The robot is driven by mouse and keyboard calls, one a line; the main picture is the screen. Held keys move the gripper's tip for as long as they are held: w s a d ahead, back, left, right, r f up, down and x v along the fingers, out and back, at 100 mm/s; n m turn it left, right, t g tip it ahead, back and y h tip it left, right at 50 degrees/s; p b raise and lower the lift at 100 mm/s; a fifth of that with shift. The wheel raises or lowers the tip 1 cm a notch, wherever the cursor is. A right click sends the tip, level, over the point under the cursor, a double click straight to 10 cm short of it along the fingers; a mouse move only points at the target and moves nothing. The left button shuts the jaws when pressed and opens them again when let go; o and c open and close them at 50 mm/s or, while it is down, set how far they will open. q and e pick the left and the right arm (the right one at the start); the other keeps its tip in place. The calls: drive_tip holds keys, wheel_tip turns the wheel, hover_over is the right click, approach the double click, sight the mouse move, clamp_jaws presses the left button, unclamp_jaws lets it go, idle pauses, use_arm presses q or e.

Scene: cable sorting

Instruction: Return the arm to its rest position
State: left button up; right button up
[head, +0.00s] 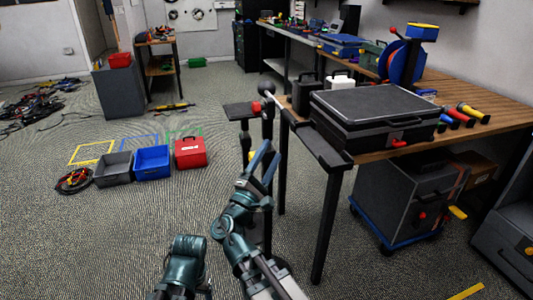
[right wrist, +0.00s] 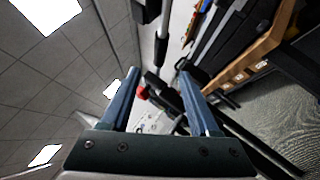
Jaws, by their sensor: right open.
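My right arm (head: 235,225) reaches up from the bottom of the head view. My right gripper (head: 265,160) is at its end, with blue fingers, in front of the vise stand at the left end of the workbench. In the right wrist view, the right gripper (right wrist: 158,80) has its two blue fingers spread apart with nothing between them. Part of my left arm (head: 185,262) shows low in the head view. Its gripper is out of sight.
The wooden workbench (head: 480,138) on the right holds a black case (head: 375,105) and several coloured-handled tools. A grey bin (head: 114,170), a blue bin (head: 152,162), a red box (head: 191,152) and a cable coil (head: 74,181) lie on the floor.

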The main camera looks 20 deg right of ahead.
drive_tip(key=shift+f, duration=0.1)
drive_tip(key=s+d+f+m+g+y, duration=0.1)
drive_tip(key=s+f+m+g+y, duration=0.3)
drive_tip(key=f, duration=0.5)
drive_tip(key=s+d+f+m+g+y, duration=0.1)
drive_tip(key=f+m+g, duration=0.2)
drive_tip(key=f+g, duration=0.45)
drive_tip(key=s+a+f+m+g+y, duration=0.3)
drive_tip(key=s+a+f+g+y, duration=0.2)
drive_tip(key=s+a+f+y, duration=0.8)
wheel_tip(320, 180, up, 28)
drive_tip(key=a+h+p, duration=0.2)
drive_tip(key=p, duration=2.8)
drive_tip(key=shift+w+a+h, duration=0.25)
drive_tip(key=shift+w+h, duration=0.15)
drive_tip(key=shift+w, duration=0.05)
